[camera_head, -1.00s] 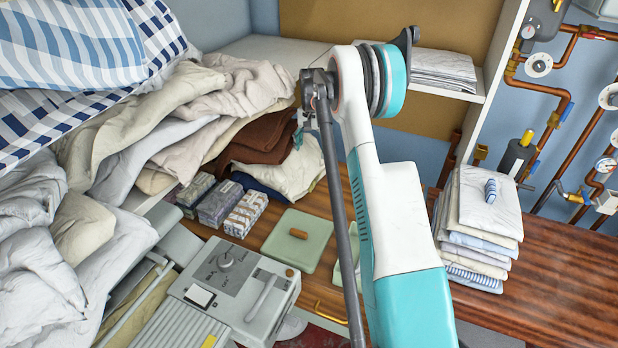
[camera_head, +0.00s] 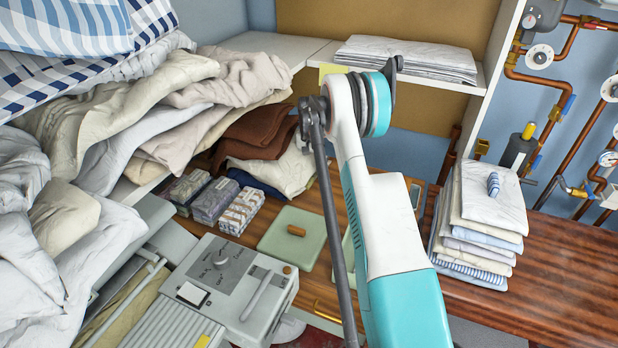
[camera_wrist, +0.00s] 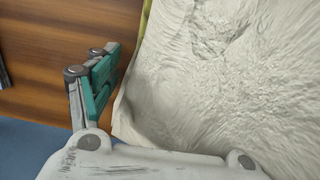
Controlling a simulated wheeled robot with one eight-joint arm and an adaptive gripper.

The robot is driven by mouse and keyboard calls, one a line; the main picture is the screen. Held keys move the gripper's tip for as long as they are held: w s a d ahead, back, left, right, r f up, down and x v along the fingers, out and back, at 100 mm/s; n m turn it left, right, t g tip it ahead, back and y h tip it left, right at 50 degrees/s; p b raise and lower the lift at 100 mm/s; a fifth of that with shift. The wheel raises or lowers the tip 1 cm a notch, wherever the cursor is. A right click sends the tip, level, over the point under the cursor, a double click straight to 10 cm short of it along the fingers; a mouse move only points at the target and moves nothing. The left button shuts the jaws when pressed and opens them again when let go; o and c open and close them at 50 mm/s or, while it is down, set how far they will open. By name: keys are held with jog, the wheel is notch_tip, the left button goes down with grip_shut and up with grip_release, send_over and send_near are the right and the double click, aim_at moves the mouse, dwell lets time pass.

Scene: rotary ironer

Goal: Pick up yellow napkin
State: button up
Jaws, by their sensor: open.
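A small yellow patch (camera_head: 330,71), probably the yellow napkin, shows at the front edge of the back shelf, left of a white folded stack. Most of it is hidden by my arm. In the wrist view a narrow yellow-green edge (camera_wrist: 145,18) shows beside a large white cloth (camera_wrist: 225,75); I cannot tell if it is the napkin. My gripper (camera_wrist: 103,72) shows one teal-padded finger, left of the white cloth and apart from most of it. The other finger is hidden behind the cloth. The gripper is open. In the head view it is hidden.
The white folded stack (camera_head: 405,58) lies on the back shelf (camera_head: 290,48). Another folded pile (camera_head: 485,215) stands on the wooden counter (camera_head: 570,255). Rumpled laundry (camera_head: 120,125) fills the left, above the grey ironer (camera_head: 235,285). Pipes (camera_head: 570,90) run along the right wall.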

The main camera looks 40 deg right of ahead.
jog(key=shift+r, duration=0.1)
jog(key=shift+c, duration=0.3)
jog(key=c, duration=1)
